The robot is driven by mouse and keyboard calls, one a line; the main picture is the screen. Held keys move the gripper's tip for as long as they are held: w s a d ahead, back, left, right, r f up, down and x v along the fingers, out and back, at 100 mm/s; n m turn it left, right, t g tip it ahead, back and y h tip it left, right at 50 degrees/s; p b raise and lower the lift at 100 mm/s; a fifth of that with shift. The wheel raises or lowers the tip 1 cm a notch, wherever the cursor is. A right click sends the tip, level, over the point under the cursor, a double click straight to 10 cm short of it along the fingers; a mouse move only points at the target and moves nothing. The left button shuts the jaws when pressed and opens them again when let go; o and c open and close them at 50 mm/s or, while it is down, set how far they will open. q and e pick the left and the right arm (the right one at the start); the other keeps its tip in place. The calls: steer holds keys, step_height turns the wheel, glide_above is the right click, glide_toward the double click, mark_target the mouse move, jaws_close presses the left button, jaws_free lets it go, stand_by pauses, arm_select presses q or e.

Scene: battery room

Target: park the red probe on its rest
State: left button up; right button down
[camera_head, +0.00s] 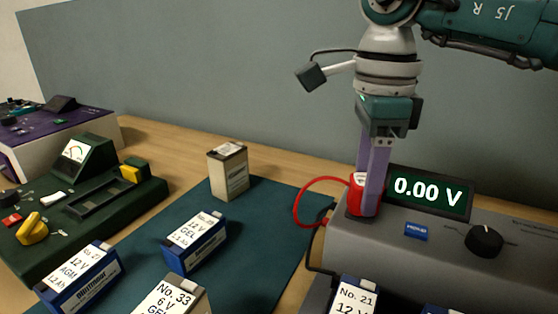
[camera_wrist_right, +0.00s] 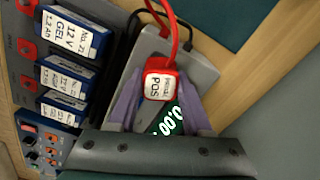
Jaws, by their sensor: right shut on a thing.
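The red probe (camera_head: 356,181), with a white POS label, sits between the purple fingers of my right gripper (camera_head: 364,207), which is shut on it. The wrist view shows the probe (camera_wrist_right: 160,80) from above, with a finger on either side. The probe is at the left end of the grey meter (camera_head: 420,239), low against its top. I cannot tell whether it touches the meter, and its rest is hidden under the probe and fingers. A red lead (camera_head: 304,196) loops left from it. My left gripper is not in view.
The meter's display (camera_head: 428,192) reads 0.00 V, with a knob (camera_head: 484,240) to its right. Labelled batteries (camera_head: 195,242) stand on the dark mat (camera_head: 262,240). A green tester (camera_head: 90,210) is at left. A black lead (camera_head: 310,252) runs beside the meter.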

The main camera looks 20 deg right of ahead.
steer(key=shift+f+b, duration=0.35)
steer(key=shift+f, duration=0.1)
steer(key=c, duration=0.6)
jaws_free()
step_height(320, 180, up, 11)
steer(key=p, duration=0.8)
steer(key=shift+p, duration=0.3)
